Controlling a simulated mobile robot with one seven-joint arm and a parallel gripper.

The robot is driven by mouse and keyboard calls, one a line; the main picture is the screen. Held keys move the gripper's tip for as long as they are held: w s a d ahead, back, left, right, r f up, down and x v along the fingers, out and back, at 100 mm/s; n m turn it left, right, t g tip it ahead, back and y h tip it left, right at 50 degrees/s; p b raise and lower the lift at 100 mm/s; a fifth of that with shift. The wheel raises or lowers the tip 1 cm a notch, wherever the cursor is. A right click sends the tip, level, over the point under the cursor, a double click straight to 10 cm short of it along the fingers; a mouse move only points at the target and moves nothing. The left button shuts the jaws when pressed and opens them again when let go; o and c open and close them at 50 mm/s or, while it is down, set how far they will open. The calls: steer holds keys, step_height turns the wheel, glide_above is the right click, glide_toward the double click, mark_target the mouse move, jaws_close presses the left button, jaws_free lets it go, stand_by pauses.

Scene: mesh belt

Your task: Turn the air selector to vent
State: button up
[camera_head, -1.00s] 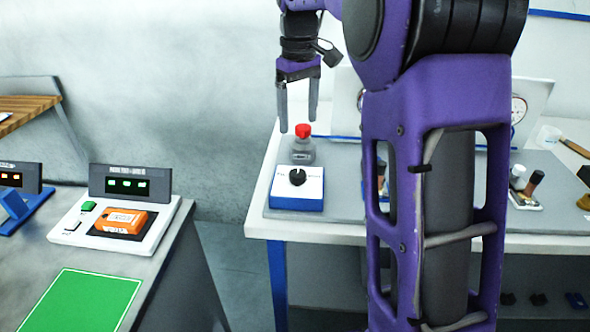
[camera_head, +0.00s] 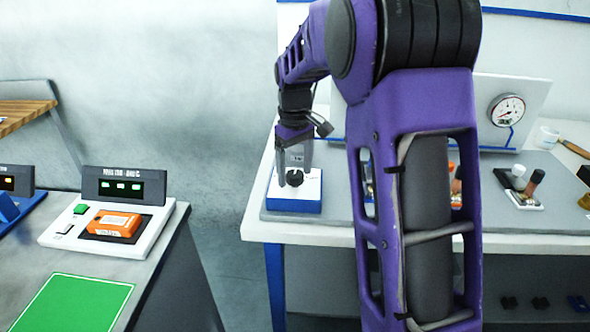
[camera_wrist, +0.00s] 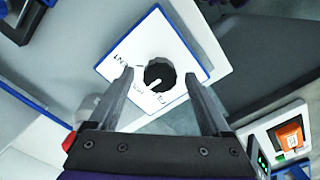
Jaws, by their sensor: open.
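The air selector (camera_head: 294,204) is a white-topped box with a blue base at the left front of the white table. Its round black knob (camera_wrist: 160,75) has a white pointer line. In the wrist view the pointer runs toward the lower left, and the printed labels around it are too small to read surely. My gripper (camera_head: 294,182) is low over the selector. In the wrist view its open fingers (camera_wrist: 162,82) stand on either side of the knob with gaps showing. The knob is partly hidden by the fingers in the head view.
A grey mat (camera_head: 335,213) covers much of the table. A pressure gauge (camera_head: 506,110) stands on a panel behind. Brown-handled items (camera_head: 531,184) lie on the right. A separate bench at left holds an orange device (camera_head: 112,223) on a white stand and a green pad (camera_head: 78,303).

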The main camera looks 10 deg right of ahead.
jaws_close()
stand_by(0.3)
steer(key=shift+r+m, duration=0.1)
steer(key=shift+m, duration=0.2)
steer(key=m+p, duration=0.2)
steer(key=m, duration=0.1)
steer(key=shift+m, duration=0.3)
steer(key=shift+m+p, duration=0.9)
steer(key=shift+m, duration=1.4)
jaws_free()
